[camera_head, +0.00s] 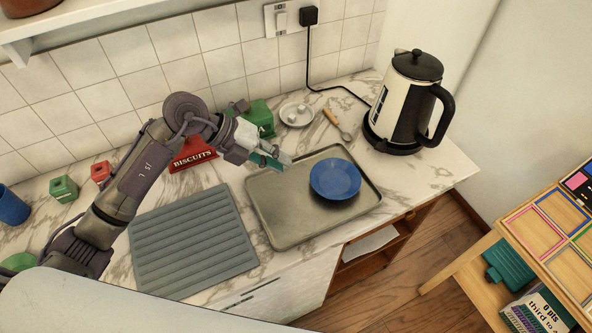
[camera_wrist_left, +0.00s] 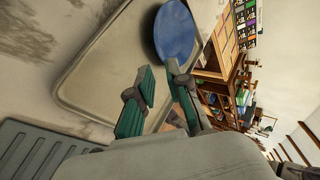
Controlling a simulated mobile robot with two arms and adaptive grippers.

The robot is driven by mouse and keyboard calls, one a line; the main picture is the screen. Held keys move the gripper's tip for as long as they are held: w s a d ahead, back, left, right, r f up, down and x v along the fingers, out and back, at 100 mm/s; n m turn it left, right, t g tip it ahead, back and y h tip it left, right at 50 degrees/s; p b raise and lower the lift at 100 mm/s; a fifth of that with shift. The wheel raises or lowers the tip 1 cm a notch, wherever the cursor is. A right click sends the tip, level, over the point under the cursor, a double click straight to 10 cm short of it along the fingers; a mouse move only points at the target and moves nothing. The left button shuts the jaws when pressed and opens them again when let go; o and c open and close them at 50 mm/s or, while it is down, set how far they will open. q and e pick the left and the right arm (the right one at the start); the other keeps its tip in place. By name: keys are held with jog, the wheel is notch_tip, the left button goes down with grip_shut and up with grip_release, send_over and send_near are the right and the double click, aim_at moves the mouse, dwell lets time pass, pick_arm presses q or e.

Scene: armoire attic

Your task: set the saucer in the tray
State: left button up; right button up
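A round blue saucer (camera_head: 335,179) lies flat in the right half of the grey metal tray (camera_head: 272,222) on the marble counter. The saucer also shows at the top of the left wrist view (camera_wrist_left: 174,32), with the tray (camera_wrist_left: 105,65) around it. My left gripper (camera_head: 273,160) is over the tray's upper left edge, left of the saucer and apart from it. In the left wrist view its two teal-padded fingers (camera_wrist_left: 160,98) are spread with nothing between them. My right gripper is in neither view.
A kettle (camera_head: 405,100) stands right of the tray, and a small white dish (camera_head: 296,114) and a spoon (camera_head: 337,123) lie behind it. A grey ribbed mat (camera_head: 192,242) lies to the left. A red biscuit tin (camera_head: 193,156) stands behind my left wrist.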

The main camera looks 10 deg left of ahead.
pick_arm(q)
jog(key=v, duration=0.2)
jog(key=shift+s+a+r, duration=0.1)
jog(key=shift+a+r, duration=0.15)
